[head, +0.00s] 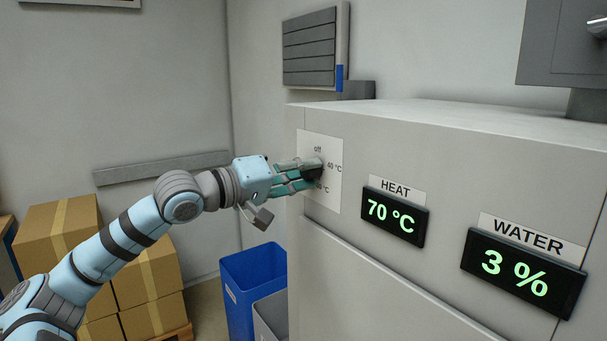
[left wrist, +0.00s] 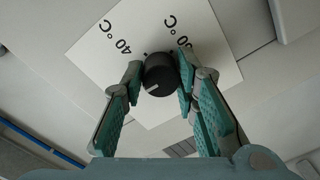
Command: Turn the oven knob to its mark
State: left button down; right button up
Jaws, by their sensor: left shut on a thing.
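The black oven knob (head: 318,171) is on a white dial plate (head: 331,199) on the front of the light grey oven. The plate reads "off" above the knob, "40 °C" to its right and a partly covered °C mark below. My left gripper (head: 307,175) is shut on the knob, its teal fingers covering part of it. In the left wrist view, the knob (left wrist: 160,72) sits between the two fingertips (left wrist: 159,76). A short white line shows on the knob's lower-left part there, on the side away from the °C labels. My right gripper is not in view.
A HEAT display (head: 394,216) reads 70 °C and a WATER display (head: 522,273) reads 3 %. A blue bin (head: 252,277) stands below my left forearm. Cardboard boxes (head: 58,235) are stacked at the left. A grey slatted panel (head: 310,48) hangs above the oven.

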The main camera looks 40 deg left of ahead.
pick_arm(q)
jog(key=shift+f, duration=0.15)
dwell(0.3)
jog(key=c, duration=1.2)
grip_release()
jog(key=shift+c, duration=0.2)
